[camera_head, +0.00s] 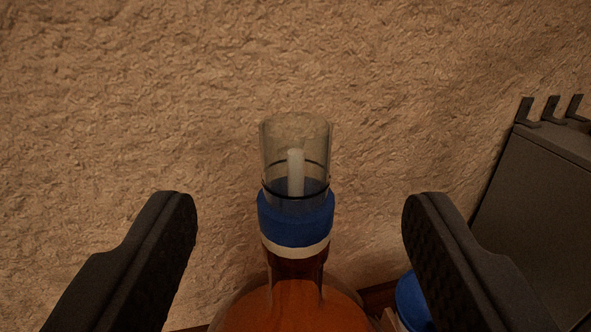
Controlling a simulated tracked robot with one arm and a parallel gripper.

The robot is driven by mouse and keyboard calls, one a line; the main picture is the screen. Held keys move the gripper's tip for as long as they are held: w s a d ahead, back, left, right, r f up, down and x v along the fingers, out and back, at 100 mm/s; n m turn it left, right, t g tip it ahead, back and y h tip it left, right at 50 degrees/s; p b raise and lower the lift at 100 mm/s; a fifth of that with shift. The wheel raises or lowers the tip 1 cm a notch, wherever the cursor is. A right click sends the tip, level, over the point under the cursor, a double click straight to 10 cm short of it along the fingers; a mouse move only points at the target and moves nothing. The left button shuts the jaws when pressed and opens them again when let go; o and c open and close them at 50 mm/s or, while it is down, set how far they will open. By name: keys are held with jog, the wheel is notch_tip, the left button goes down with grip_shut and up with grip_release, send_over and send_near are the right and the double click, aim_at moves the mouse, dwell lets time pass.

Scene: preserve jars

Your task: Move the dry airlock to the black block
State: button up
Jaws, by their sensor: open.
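A clear, cup-shaped airlock (296,155) with a pale inner stem and dark ring lines stands upright in a blue stopper (296,218). I cannot tell from this view whether the airlock holds liquid. My gripper (299,215) is open, with one dark finger on each side of the airlock and stopper, apart from both. The black block is not clearly identifiable here.
A dark grey box-like body (545,200) with several hooked prongs on top stands at the right. Another blue thing (412,302) shows partly behind the right finger. A rough tan wall (150,90) fills the background. The space above the airlock is clear.

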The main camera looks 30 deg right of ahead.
aim_at(296, 149)
jog(key=shift+x, duration=2.75)
jog(key=shift+f+p+x, duration=0.15)
jog(key=shift+p+x, duration=0.2)
jog(key=shift+x, duration=0.8)
jog(key=shift+f+p+x, duration=0.15)
jog(key=shift+p+x, duration=0.15)
jog(key=shift+x, duration=0.85)
jog(key=shift+w+a, duration=0.1)
jog(key=c, duration=1.1)
